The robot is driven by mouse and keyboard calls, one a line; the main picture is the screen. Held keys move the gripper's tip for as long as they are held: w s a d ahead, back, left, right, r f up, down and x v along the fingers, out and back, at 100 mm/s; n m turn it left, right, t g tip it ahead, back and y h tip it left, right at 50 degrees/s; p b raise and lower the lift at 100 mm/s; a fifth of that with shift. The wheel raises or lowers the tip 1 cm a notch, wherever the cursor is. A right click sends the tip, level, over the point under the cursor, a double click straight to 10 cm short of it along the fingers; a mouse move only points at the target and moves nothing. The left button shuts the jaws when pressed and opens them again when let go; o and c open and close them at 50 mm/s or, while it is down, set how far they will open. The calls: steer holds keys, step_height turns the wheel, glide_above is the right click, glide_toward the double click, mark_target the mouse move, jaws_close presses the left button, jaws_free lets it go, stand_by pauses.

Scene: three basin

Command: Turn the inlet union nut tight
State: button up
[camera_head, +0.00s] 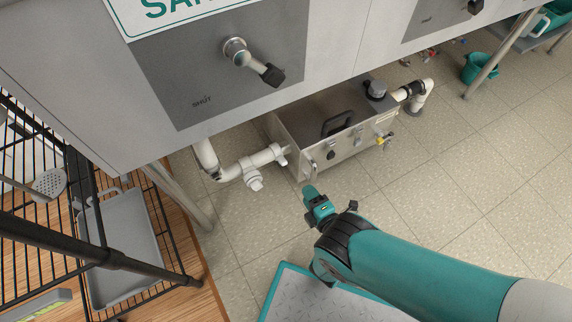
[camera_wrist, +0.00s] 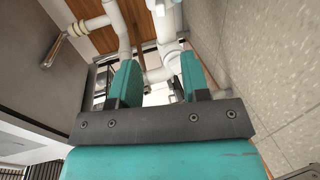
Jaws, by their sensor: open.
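The inlet union nut (camera_head: 279,154) looks like a white winged collar on the white inlet pipe (camera_head: 236,170), close against the left wall of the steel box (camera_head: 318,135). My gripper (camera_head: 309,190) is in front of the box's near left corner, to the right of and below the nut in the head view, apart from it. In the wrist view my gripper (camera_wrist: 158,82) is open, with two teal fingers apart and nothing held. White piping (camera_wrist: 160,74) shows beyond and between the fingers; which part of it is the nut I cannot tell.
A steel sink front with a lever handle (camera_head: 252,62) overhangs the pipe. A sink leg (camera_head: 180,197) and a wire rack with a grey tray (camera_head: 125,240) stand at the left. A white downward fitting (camera_head: 254,183) hangs from the pipe. The tiled floor (camera_head: 430,185) at the right is clear.

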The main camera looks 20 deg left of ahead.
mark_target(286, 164)
steer(key=b+x, duration=1.4)
steer(key=x, duration=0.1)
steer(key=shift+w+f, duration=0.15)
